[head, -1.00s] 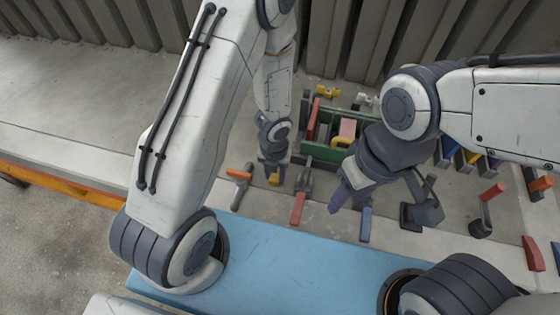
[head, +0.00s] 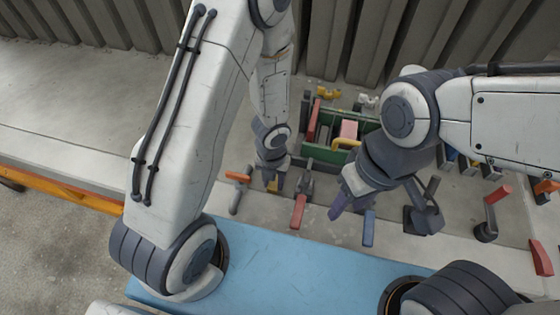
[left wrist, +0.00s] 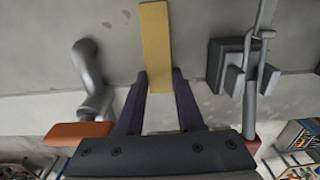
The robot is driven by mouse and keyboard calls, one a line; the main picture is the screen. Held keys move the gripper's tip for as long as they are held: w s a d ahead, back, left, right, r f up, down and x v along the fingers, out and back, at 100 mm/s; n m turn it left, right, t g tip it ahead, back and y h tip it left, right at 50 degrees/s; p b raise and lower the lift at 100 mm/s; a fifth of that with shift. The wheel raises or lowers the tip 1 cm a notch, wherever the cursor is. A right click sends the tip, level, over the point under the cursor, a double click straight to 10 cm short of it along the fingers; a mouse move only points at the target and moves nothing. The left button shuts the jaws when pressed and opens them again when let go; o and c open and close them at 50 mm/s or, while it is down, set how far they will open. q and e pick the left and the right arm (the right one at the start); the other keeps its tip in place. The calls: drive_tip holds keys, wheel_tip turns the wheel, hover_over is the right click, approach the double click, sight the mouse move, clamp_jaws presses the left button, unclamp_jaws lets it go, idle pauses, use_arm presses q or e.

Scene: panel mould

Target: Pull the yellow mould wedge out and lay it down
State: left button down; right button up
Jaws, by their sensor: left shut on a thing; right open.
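The yellow mould wedge (left wrist: 155,45) is a flat bar between the fingertips of my left gripper (left wrist: 160,74) in the left wrist view. In the head view only a small yellow part of the wedge (head: 272,187) shows beside my left gripper (head: 276,183). That gripper is shut on the wedge and points down near the concrete. I cannot tell whether the wedge is clear of the surface below it. My right gripper (head: 352,202) is open and empty, above the concrete to the right.
An orange-handled clamp (head: 237,178) stands left of my left gripper, and a red-handled clamp (head: 298,211) to its right. A blue-handled clamp (head: 368,229) stands below my right gripper. A green crate (head: 318,152) with several items is behind. The blue panel (head: 270,262) is in front.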

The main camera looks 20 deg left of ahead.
sight(269, 201)
use_arm(q)
drive_tip(key=shift+s+f+b, duration=0.2)
drive_tip(key=shift+s+b, duration=0.65)
drive_tip(key=shift+b, duration=0.25)
drive_tip(key=shift+s+b, duration=0.6)
drive_tip(key=shift+s, duration=0.35)
drive_tip(key=shift+s+r, duration=0.15)
drive_tip(key=shift+r, duration=0.05)
drive_tip(key=shift+s, duration=0.1)
